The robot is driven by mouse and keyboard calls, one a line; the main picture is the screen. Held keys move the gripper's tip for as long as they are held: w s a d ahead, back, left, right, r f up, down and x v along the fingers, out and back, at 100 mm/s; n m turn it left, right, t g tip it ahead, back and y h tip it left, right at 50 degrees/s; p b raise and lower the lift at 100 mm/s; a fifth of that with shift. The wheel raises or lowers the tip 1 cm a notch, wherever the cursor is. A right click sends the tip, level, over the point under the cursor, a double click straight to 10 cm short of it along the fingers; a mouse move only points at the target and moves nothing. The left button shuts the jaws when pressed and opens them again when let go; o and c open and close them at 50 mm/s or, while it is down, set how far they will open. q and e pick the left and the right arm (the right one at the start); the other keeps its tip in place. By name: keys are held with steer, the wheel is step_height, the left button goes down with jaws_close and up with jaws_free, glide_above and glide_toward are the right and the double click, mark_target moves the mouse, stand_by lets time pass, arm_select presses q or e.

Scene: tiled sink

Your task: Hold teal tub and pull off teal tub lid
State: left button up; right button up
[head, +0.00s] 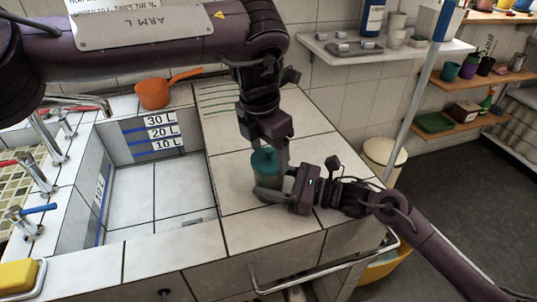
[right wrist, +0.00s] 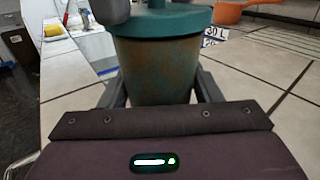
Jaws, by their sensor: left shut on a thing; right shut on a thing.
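The teal tub (head: 266,180) stands upright on the white tiled counter, right of the sink basin. In the right wrist view its mottled teal-brown body (right wrist: 157,72) fills the middle. The teal tub lid (right wrist: 180,22) sits on the tub's top, and in the head view the lid (head: 265,158) is under my left gripper. My left gripper (head: 270,150) comes down from above and is shut on the lid; its grip is partly hidden. My right gripper (head: 270,188) reaches in from the right, shut on the tub body with one finger on each side.
The sink basin (head: 160,195) with litre marks lies to the left. An orange saucepan (head: 153,93) stands at the back of the counter. A yellow sponge (head: 18,275) is at the front left. A pale bin (head: 384,155) stands beyond the counter's right edge. Counter around the tub is clear.

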mark_target(268, 150)
arm_select(q)
step_height(268, 150, up, 9)
arm_select(e)
steer(key=o, duration=1.1)
steer(key=shift+o, duration=0.2)
